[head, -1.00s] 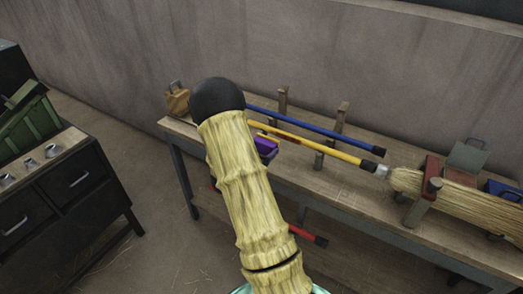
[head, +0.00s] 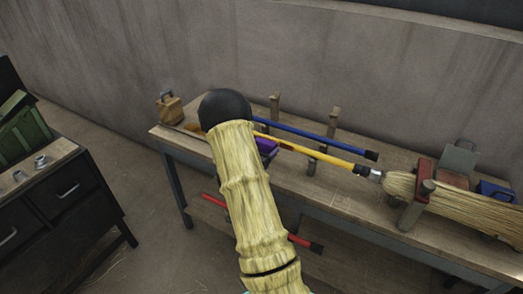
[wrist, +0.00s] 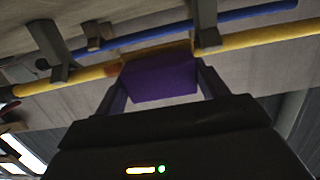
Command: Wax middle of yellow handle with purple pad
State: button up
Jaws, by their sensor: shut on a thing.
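The yellow handle (head: 325,158) lies along the bench top in the head view, its right end by a straw broom head (head: 450,200). The purple pad (head: 267,147) shows beside the yellow handle, partly hidden by my arm. In the wrist view my gripper (wrist: 160,85) is shut on the purple pad (wrist: 158,82), with one finger on each side. The pad's far edge is at the yellow handle (wrist: 255,38) and overlaps it in the picture; whether it touches I cannot tell. An orange-brown patch shows on the handle just left of the pad.
A blue handle (head: 315,137) runs behind the yellow one. Wooden posts (head: 332,125) stand near both handles. A red handle lies low under the bench (head: 355,200). A tan block with a handle (head: 169,107) stands at the bench's left end. A dark drawer cabinet (head: 65,195) stands left.

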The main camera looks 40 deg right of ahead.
jog(key=shift+x, duration=0.8)
dwell(0.7)
